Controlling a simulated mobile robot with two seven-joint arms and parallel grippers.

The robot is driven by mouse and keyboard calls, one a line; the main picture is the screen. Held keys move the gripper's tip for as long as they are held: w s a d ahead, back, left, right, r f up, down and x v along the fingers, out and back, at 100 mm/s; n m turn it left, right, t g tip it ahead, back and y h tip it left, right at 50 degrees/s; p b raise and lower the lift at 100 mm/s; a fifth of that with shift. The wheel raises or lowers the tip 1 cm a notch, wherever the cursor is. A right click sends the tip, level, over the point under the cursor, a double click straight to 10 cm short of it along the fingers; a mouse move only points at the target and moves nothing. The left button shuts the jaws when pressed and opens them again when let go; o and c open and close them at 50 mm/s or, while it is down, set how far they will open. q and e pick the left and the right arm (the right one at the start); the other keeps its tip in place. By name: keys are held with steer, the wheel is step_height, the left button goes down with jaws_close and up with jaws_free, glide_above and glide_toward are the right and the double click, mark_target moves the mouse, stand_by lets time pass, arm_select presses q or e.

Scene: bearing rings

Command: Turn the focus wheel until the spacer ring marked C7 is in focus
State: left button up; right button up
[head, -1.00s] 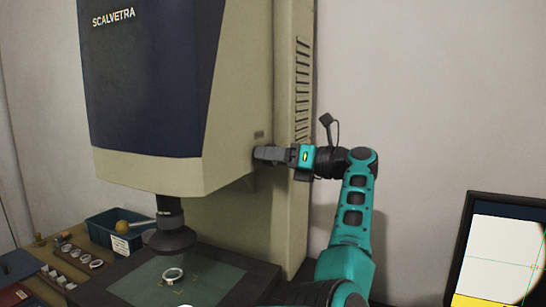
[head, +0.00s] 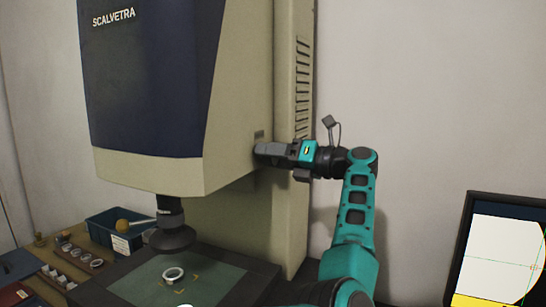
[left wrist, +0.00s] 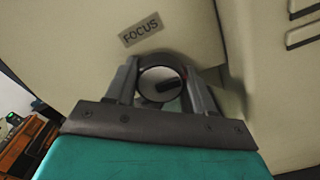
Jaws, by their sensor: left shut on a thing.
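My left gripper (head: 262,150) is at the right side of the tall measuring machine, with its fingers pointing left at the housing. In the left wrist view it is shut around the round focus wheel (left wrist: 160,88), one finger on each side, below the FOCUS label (left wrist: 141,32). In the head view the fingers hide the wheel. A pale spacer ring (head: 173,274) lies on the glass stage (head: 215,280), below the dark lens (head: 172,238). No mark on it is readable. The monitor (head: 503,250) at the right shows a white area, a curved edge and a yellow band. My right gripper is not in view.
The machine housing (head: 150,100) and its column (head: 293,200) stand close to my left gripper. The wall lies behind my arm.

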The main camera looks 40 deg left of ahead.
arm_select(q)
steer(key=o, duration=1)
steer(key=b+v, duration=0.1)
steer(key=v, duration=1.2)
steer(key=shift+b, duration=0.4)
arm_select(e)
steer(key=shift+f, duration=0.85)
